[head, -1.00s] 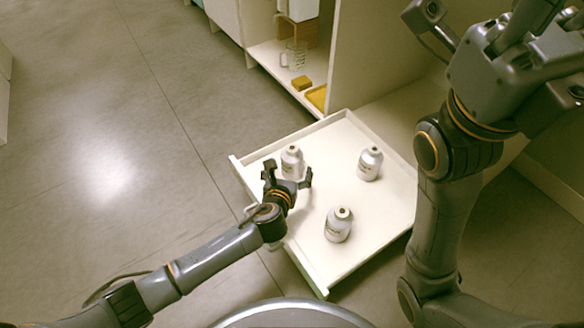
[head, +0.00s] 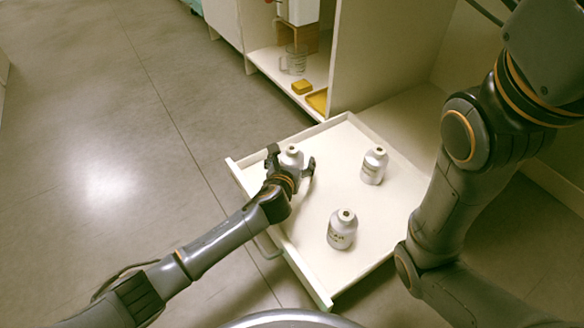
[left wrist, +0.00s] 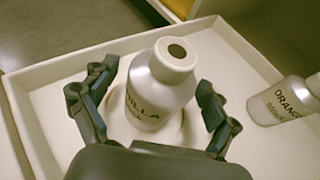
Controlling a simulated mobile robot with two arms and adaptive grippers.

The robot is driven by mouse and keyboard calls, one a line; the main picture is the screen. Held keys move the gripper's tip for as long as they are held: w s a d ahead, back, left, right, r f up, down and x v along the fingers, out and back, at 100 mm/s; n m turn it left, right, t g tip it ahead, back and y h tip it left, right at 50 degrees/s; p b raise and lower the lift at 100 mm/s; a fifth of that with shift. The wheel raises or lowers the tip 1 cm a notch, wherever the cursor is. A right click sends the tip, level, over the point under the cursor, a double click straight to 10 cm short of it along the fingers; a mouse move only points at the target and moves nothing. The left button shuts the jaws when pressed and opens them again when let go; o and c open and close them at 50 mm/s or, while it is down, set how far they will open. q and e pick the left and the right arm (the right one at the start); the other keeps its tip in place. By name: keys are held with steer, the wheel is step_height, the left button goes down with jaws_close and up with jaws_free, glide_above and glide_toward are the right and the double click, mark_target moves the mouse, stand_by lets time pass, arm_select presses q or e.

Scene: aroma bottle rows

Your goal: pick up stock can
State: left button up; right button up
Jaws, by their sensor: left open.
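Three silvery-white cans with pale caps stand upright in an open white drawer (head: 325,277). One can (head: 291,157), at the drawer's back left, is between the fingers of my left gripper (head: 291,162). In the left wrist view this can (left wrist: 157,95) has a label partly readable as "...ILLA", and the open fingers (left wrist: 150,105) stand on both sides of it with gaps. A second can (head: 373,166) stands at the back right; in the left wrist view a can (left wrist: 285,102) reads "ORANG...". A third can (head: 342,229) stands nearer the front. My right gripper is out of view.
A cabinet shelf behind the drawer holds a clear measuring jug (head: 296,60), a yellow block (head: 302,87) and a yellow tray (head: 317,101). The drawer's raised walls surround the cans. Bare floor (head: 100,120) lies to the left.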

arm_select(q)
steer(key=c, duration=1.7)
steer(key=shift+r, duration=0.1)
steer(key=shift+r, duration=0.1)
